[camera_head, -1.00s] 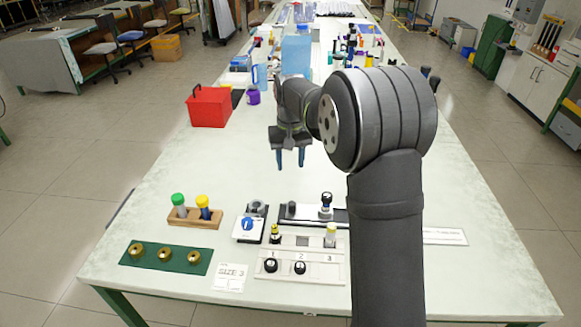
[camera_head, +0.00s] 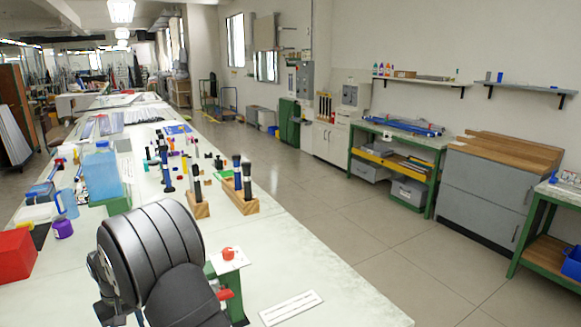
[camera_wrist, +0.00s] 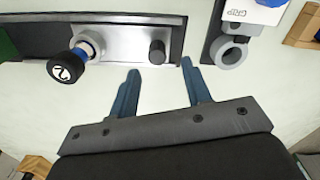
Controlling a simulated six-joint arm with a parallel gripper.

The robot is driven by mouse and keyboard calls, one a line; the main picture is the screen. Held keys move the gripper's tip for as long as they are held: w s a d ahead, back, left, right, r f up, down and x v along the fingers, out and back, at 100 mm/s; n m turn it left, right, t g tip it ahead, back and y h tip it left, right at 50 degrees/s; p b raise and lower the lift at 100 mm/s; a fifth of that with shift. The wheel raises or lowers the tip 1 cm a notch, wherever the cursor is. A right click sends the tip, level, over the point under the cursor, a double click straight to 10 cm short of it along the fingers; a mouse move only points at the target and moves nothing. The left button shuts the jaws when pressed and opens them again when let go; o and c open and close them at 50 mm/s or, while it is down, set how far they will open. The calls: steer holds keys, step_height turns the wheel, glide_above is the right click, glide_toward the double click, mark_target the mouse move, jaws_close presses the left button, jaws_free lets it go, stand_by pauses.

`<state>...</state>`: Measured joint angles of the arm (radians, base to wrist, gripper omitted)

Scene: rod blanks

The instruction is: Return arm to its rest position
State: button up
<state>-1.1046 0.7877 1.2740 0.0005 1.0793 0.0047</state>
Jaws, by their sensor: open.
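My gripper (camera_wrist: 158,88) shows in the wrist view, its two blue fingers spread apart with nothing between them. Below the fingers is the pale bench top. Ahead of the fingertips lies a dark-edged tray with a silver plate (camera_wrist: 121,50), which carries a black-capped piece (camera_wrist: 68,67) marked 2 and a short dark peg (camera_wrist: 157,52). In the head view my dark arm stands at the lower left of the picture, and the gripper's fingers are hidden or outside the frame there.
The bench (camera_head: 300,270) runs away to the back. A red box (camera_head: 17,254), a purple cup (camera_head: 62,228), a blue container (camera_head: 101,172) and wooden holders with dark tools (camera_head: 238,200) stand on it. A grey ring holder (camera_wrist: 229,52) is near the right fingertip.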

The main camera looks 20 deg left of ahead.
step_height(320, 180, down, 6)
steer(key=shift+w+f, duration=0.1)
steer(key=shift+d, duration=0.1)
steer(key=o, duration=1.2)
steer(key=shift+o, duration=0.2)
steer(key=shift+w+r+n, duration=0.2)
steer(key=shift+r+n, duration=0.1)
steer(key=shift+r, duration=0.25)
steer(key=w+d+r+n, duration=0.2)
steer(key=r+n, duration=0.5)
steer(key=r, duration=0.1)
steer(key=w+d+r+n, duration=0.2)
steer(key=r+n, duration=0.5)
steer(key=r, duration=0.1)
step_height(320, 180, down, 10)
steer(key=shift+f, duration=0.15)
